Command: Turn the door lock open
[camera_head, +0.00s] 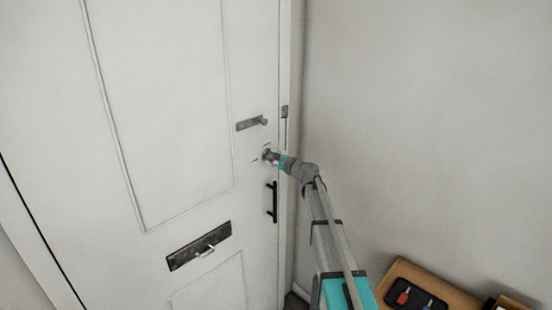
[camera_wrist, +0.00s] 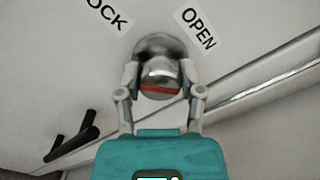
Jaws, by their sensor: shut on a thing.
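The white door (camera_head: 160,120) fills the left of the head view. Its lock knob (camera_wrist: 160,75) is a round metal knob with a red line across its face, in the upper middle of the wrist view. Labels reading "OPEN" (camera_wrist: 199,29) and, partly cut off, "LOCK" (camera_wrist: 107,14) sit above it on the door. The red line lies nearly level in the wrist view. My gripper (camera_wrist: 160,92) has a finger on each side of the knob and is shut on it. In the head view my gripper (camera_head: 268,155) hides most of the knob.
A letter slot (camera_head: 199,246) is lower left. A wooden surface with a dark tray (camera_head: 415,296) stands at lower right. The wall (camera_head: 430,120) is bare.

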